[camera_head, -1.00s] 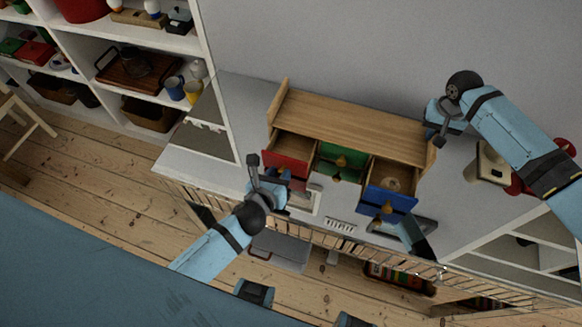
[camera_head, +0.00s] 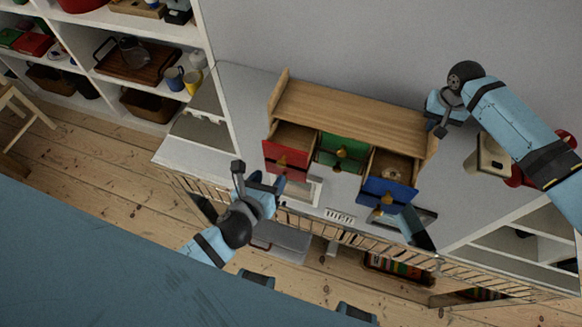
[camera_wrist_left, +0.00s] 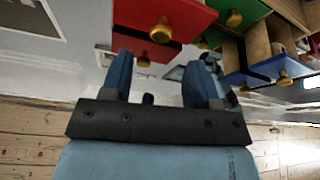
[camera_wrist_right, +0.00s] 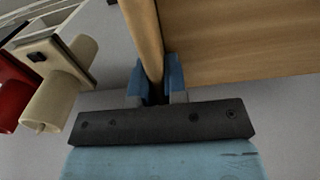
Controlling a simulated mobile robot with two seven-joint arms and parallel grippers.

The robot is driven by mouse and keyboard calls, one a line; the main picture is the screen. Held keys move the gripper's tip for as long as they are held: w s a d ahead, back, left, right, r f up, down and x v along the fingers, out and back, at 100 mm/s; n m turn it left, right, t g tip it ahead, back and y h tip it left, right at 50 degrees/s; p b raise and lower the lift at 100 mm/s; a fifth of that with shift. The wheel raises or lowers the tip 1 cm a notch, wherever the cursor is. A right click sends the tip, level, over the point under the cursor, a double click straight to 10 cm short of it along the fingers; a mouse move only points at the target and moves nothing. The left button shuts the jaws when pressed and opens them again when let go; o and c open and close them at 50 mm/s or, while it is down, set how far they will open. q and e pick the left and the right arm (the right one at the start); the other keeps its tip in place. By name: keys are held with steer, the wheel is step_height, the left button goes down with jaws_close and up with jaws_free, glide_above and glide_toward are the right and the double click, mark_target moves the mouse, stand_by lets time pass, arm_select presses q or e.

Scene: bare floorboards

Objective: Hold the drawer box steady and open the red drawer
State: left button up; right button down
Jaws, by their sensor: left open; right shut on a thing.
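The wooden drawer box (camera_head: 350,108) stands on a grey-white top against the wall. Its red drawer (camera_head: 291,135) is pulled out at the left, with its inside showing and a brass knob on its front. My left gripper (camera_head: 260,173) is open and empty in front of the red drawer, apart from its knob. The left wrist view shows the red front (camera_wrist_left: 180,15) beyond the open fingers (camera_wrist_left: 158,72). My right gripper (camera_head: 434,129) is at the box's right end. The right wrist view shows it shut on the wooden side panel (camera_wrist_right: 143,35).
The blue drawer (camera_head: 388,193) is also pulled out; the green drawer (camera_head: 342,150) sits between. A cream and red appliance (camera_head: 492,155) stands right of the box. A rail (camera_head: 300,222) runs along the front edge. Shelves (camera_head: 130,65) fill the left.

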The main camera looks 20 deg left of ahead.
arm_select(q)
steer(key=shift+s+r, duration=0.2)
steer(key=shift+s, duration=0.35)
arm_select(e)
steer(key=c, duration=1.1)
jaws_free()
